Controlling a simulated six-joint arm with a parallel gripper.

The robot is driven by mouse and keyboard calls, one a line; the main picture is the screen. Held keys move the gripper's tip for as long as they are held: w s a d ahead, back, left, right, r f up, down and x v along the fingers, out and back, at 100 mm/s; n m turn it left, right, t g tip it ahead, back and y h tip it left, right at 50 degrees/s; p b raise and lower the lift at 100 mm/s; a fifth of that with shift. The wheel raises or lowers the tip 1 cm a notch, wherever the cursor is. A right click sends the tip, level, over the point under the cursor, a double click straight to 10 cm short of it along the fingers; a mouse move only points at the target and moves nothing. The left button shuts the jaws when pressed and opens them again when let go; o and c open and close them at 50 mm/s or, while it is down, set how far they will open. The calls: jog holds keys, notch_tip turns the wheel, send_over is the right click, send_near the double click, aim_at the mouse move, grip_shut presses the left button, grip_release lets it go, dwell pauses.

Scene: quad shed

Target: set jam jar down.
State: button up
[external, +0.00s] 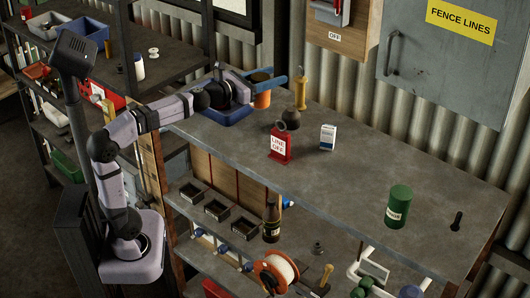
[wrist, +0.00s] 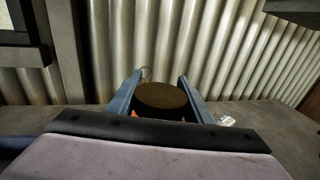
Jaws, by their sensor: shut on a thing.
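The jam jar (external: 262,99) is small and orange, upright at the back left of the bench top (external: 350,185). In the wrist view its dark brown lid (wrist: 162,96) faces the camera, with a little orange showing below. My gripper (external: 266,80) has blue fingers, one on each side of the jar near its top, shut on it. In the wrist view the fingers (wrist: 160,92) flank the lid. The jar's base is close to the bench top; I cannot tell if it touches.
A blue tray (external: 226,117) lies under my wrist. Near the jar stand a yellow object (external: 301,92), a dark round-bodied object (external: 294,122), a red "LINE OFF" container (external: 280,147) and a white-blue box (external: 328,137). A green canister (external: 398,207) stands farther right. The bench middle is clear.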

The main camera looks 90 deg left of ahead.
jog(key=shift+w+d+m+t+h, duration=1)
jog(key=shift+d+m+t+h, duration=0.5)
jog(key=shift+d+m+h, duration=1.8)
jog(key=shift+n+h, duration=0.6)
jog(key=shift+d+f+b, duration=0.2)
jog(key=shift+f+b, duration=0.05)
jog(key=shift+f, duration=1.35)
jog(key=shift+d+f+b, duration=0.15)
jog(key=shift+f+b, duration=0.1)
jog(key=shift+f, duration=1.3)
jog(key=shift+d+f+b, duration=0.2)
jog(key=shift+f+b, duration=0.05)
jog(key=shift+f, duration=1.35)
jog(key=shift+f, duration=0.15)
jog(key=o, duration=1.2)
jog(key=shift+f, duration=0.1)
